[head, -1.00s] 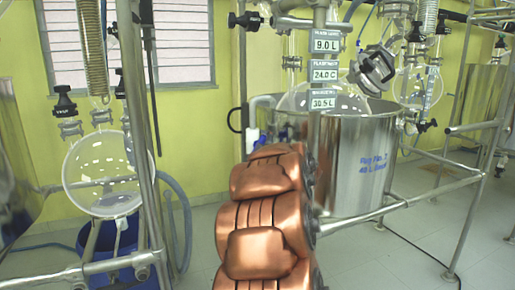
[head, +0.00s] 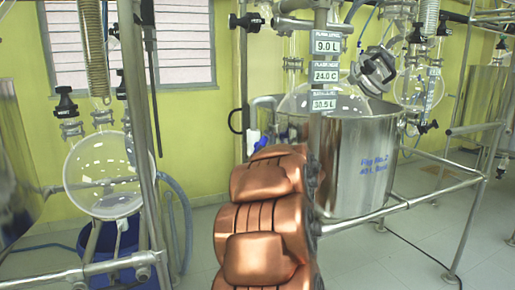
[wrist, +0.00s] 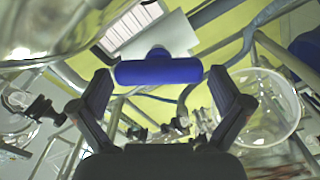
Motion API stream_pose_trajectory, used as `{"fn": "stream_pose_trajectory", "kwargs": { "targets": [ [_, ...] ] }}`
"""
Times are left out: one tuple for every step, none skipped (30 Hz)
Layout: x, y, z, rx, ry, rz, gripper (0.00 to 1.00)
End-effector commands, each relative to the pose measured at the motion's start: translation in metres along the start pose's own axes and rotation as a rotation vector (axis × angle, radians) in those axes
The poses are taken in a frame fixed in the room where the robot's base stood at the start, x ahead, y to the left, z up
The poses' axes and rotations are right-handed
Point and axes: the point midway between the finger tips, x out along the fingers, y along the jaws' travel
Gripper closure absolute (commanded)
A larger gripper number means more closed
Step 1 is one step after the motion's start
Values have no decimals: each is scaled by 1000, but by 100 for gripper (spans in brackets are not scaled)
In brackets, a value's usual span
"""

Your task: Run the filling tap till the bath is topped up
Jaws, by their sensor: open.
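The bath (head: 345,185) is a large steel vessel with blue writing in the middle of the head view, with a round glass flask (head: 325,100) set in it. The blue tap handle (wrist: 158,72) is a bar on a pale body in the wrist view. It lies across the gap between the fingertips of my open gripper (wrist: 161,77), and I cannot tell if they touch it. A bit of blue and white tap (head: 254,142) shows at the bath's left side in the head view. My copper arm hides my gripper there.
Readout labels (head: 325,73) above the bath show 9.0 L, 24.0 C and 30.5 L. A steel frame rail (head: 410,203) runs before the bath. Another glass flask (head: 100,175) hangs at left over a blue bucket (head: 125,245). Floor at lower right is mostly clear.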

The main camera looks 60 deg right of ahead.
Motion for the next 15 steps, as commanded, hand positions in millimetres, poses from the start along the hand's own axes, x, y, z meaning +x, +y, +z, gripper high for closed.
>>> {"fn": "stream_pose_trajectory", "kwargs": {
  "targets": [
    [-6,1,0,-1,-1,2,0],
    [-10,2,-1,-1,0,3,0],
    [-16,2,-1,-2,1,3,0],
    [-20,2,-1,-2,1,3,0],
    [-25,2,-1,-1,-1,3,0],
    [-31,1,0,0,-3,2,0],
    [-35,1,1,1,-4,1,0],
    [-40,0,1,1,-4,1,0],
    [-46,1,0,0,-3,2,0],
    [-51,2,-1,-1,-2,3,0],
    [-55,2,-1,-2,0,4,0],
    [-62,2,-1,-3,1,4,0],
    [-66,2,-1,-2,0,3,0],
    [-70,1,0,-1,-1,2,0],
    [-76,0,0,1,-3,2,0]
  ]
}}
